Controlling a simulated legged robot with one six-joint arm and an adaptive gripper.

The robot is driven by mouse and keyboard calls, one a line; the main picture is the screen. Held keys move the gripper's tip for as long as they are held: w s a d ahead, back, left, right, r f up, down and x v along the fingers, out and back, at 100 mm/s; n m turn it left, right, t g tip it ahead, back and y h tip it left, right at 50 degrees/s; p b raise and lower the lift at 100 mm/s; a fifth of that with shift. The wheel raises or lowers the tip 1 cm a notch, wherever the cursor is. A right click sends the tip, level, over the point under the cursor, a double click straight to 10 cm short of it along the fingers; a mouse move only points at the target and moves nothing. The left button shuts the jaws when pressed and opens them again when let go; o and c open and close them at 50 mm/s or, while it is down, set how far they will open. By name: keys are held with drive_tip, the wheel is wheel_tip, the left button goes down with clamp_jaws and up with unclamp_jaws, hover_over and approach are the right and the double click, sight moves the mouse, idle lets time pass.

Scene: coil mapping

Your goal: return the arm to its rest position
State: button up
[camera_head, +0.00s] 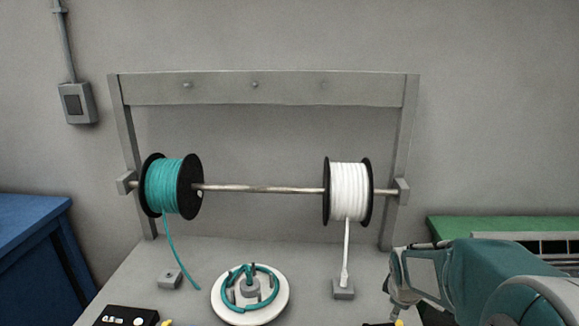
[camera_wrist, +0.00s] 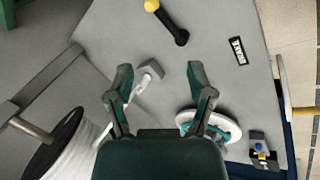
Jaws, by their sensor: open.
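My arm shows at the lower right of the head view, with my gripper (camera_head: 400,290) at its left end, right of the white disc and in front of the rack's right post. In the wrist view my gripper (camera_wrist: 162,88) has its two fingers spread apart with nothing held between them. Below the fingers lie the grey table and a small grey block (camera_wrist: 152,68) with the white cable's end at it. The fingertips appear above the table; their exact height I cannot tell.
A rack (camera_head: 260,88) carries a rod with a teal spool (camera_head: 164,186) and a white spool (camera_head: 347,190). A white disc (camera_head: 230,303) holds a teal coil. A black box (camera_head: 125,316), a yellow-tipped black tool (camera_wrist: 170,25), a blue cabinet (camera_head: 35,250) and a green surface (camera_head: 480,226) surround the workspace.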

drive_tip(key=s+a+r+m+t+y, duration=0.1)
drive_tip(key=s+a+r+m, duration=0.3)
drive_tip(key=s, duration=0.6)
drive_tip(key=s+a+r+m+y, duration=0.1)
drive_tip(key=s+a+r+m, duration=0.4)
drive_tip(key=s, duration=0.5)
drive_tip(key=a+r, duration=0.2)
drive_tip(key=a, duration=0.1)
drive_tip(key=shift+s+r+m+t, duration=0.2)
drive_tip(key=shift+r+m+t, duration=0.1)
drive_tip(key=shift+t, duration=0.1)
